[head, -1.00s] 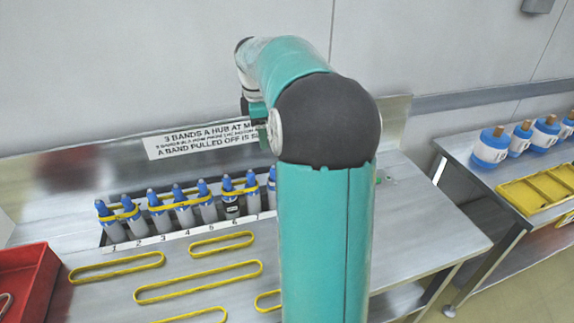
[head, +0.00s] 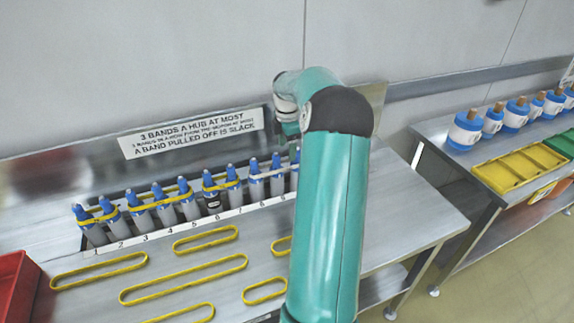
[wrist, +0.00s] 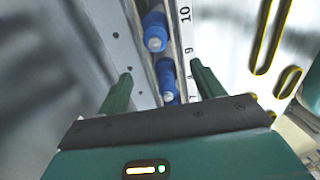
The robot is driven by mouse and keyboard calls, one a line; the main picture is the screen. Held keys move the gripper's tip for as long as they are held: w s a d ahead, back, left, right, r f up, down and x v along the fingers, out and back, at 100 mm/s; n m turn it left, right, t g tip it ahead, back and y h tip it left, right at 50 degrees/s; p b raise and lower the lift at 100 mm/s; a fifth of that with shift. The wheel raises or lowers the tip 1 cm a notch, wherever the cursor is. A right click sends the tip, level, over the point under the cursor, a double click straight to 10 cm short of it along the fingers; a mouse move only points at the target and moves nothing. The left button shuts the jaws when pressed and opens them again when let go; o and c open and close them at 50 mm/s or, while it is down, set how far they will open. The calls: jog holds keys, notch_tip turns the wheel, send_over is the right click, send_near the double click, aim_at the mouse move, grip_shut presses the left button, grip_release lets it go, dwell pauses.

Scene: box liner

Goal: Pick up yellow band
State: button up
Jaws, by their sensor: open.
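Several yellow bands lie flat on the steel bench in the head view: a long one (head: 184,274), a left one (head: 98,263), a short one (head: 206,247) and a small one by my arm (head: 264,299). Other yellow bands are looped around blue-topped hubs (head: 158,190) in the numbered row. In the wrist view my gripper (wrist: 162,88) is open and empty, its fingers either side of the hub row near 8 and 9. In the head view my arm hides the gripper's tips.
A sign (head: 190,132) stands against the wall behind the hubs. A red bin (head: 14,290) is at the bench's left. A second bench at the right holds blue-and-white spools (head: 466,130) and a yellow tray (head: 515,172). The bench's right end (head: 415,215) is clear.

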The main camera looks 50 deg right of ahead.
aim_at(287, 159)
notch_tip(287, 159, down, 5)
jog(key=shift+a+f, duration=0.15)
jog(key=c, duration=1.1)
